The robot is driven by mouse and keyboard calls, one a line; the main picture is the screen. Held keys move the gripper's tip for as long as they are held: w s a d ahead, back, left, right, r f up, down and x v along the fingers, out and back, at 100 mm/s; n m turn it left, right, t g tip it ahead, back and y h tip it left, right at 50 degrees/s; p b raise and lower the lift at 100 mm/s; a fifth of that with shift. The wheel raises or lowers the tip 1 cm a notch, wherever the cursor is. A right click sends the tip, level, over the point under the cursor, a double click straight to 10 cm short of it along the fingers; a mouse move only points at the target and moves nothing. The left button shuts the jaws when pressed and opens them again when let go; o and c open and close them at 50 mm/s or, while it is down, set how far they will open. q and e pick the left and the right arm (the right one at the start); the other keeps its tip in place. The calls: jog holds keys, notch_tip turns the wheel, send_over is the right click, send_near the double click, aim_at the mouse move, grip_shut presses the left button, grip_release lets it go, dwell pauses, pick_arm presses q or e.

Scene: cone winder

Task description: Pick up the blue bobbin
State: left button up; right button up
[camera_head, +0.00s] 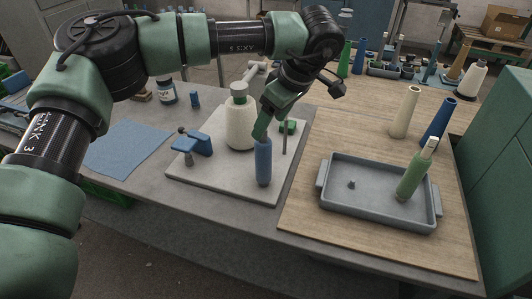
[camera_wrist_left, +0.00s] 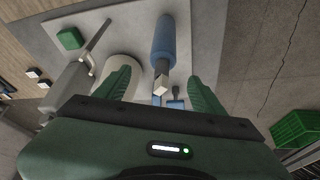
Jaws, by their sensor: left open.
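The blue bobbin (camera_head: 264,163) stands upright on a pale board (camera_head: 225,188), in front of a white yarn cone (camera_head: 238,126). My left gripper (camera_head: 262,131) is at the bobbin's top in the head view and hides its upper end. In the left wrist view, the blue bobbin (camera_wrist_left: 164,42) has a pale tip that lies between the two spread green fingers (camera_wrist_left: 158,80). There is a gap on each side, so the left gripper is open and holds nothing. My right gripper is not in view.
A blue clamp (camera_head: 197,143) and a thin metal post (camera_head: 285,138) flank the bobbin on the board. A grey tray (camera_head: 340,207) at right holds a green bobbin (camera_head: 412,176). A cream cone (camera_head: 405,112) and another blue cone (camera_head: 437,124) stand behind the tray.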

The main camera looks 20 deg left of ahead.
aim_at(263, 159)
pick_arm(q)
jog(key=x, duration=0.1)
jog(key=p+x, duration=0.1)
jog(key=x, duration=0.1)
jog(key=shift+s+a+f, duration=0.1)
jog(key=shift+s, duration=0.15)
jog(key=x, duration=0.3)
jog(key=shift+w, duration=0.1)
jog(key=c, duration=1.2)
jog(key=shift+c, duration=0.4)
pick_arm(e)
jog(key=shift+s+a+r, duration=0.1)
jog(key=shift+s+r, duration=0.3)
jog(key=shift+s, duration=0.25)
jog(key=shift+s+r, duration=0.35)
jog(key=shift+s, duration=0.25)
